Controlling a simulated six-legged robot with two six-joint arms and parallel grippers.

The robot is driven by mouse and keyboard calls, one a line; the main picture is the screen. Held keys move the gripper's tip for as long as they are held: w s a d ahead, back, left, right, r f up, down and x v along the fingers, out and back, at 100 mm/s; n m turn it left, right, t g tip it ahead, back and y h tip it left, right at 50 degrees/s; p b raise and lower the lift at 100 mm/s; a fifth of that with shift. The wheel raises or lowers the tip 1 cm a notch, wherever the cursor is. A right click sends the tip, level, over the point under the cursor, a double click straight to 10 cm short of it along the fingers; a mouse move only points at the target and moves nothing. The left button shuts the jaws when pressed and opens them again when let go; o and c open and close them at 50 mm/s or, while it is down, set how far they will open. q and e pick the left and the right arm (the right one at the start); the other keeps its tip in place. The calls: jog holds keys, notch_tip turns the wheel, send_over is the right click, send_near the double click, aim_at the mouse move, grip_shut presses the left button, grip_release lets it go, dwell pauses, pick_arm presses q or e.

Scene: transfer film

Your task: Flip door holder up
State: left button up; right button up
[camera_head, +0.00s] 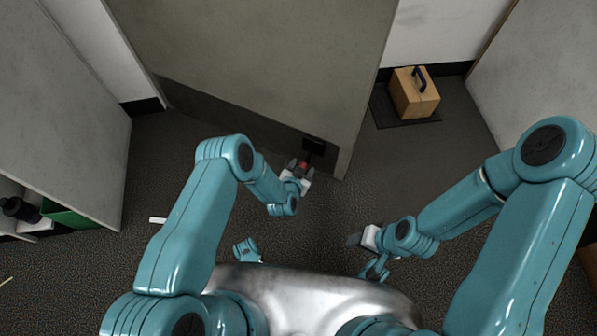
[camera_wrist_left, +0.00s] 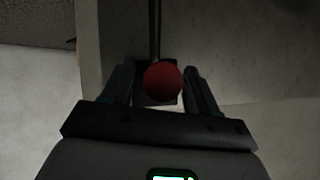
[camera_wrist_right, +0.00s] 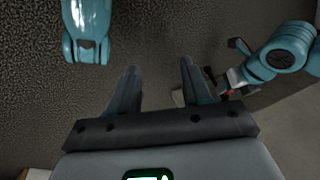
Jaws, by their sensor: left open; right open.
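The door holder (camera_head: 313,145) is a dark bracket low on the grey door (camera_head: 270,60), near its lower right corner. In the left wrist view its red rounded end (camera_wrist_left: 162,81) sits between my left fingers, with a thin dark rod (camera_wrist_left: 155,30) running from it to the top edge. My left gripper (camera_head: 297,168) is open around the red end; a gap shows at the right finger, and contact on the left is unclear. My right gripper (camera_head: 354,240) is open and empty above the floor, apart from the door; it also shows in the right wrist view (camera_wrist_right: 160,68).
A wooden box (camera_head: 414,95) with a dark handle stands on a dark mat (camera_head: 385,118) right of the door. Grey panels stand at both sides. A shelf with a green item (camera_head: 65,214) is at left. The dark floor (camera_head: 330,200) before the door is mostly clear.

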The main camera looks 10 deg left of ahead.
pick_arm(q)
jog(key=p+v, duration=0.6)
jog(key=v, duration=1)
jog(key=w+a+r+n, duration=0.1)
jog(key=w+a+r, duration=0.2)
jog(key=r, duration=0.3)
jog(key=w+a+r, duration=0.2)
jog(key=a+r, duration=0.1)
jog(key=r, duration=0.2)
jog(key=s+d+n+g+h, duration=0.25)
jog(key=s+n+g, duration=0.25)
jog(key=s+g, duration=0.9)
jog(key=s+r+t+p, duration=0.1)
jog(key=s+r+p, duration=0.1)
jog(key=r+p, duration=1)
jog(key=s+r+t+p, duration=0.2)
jog(key=r+p, duration=1.1)
jog(key=shift+s+d+n+p, duration=0.25)
jog(key=shift+s+n+p, duration=0.05)
jog(key=shift+s+p, duration=0.1)
jog(key=shift+w+r+y, duration=0.1)
jog(key=shift+y, duration=0.15)
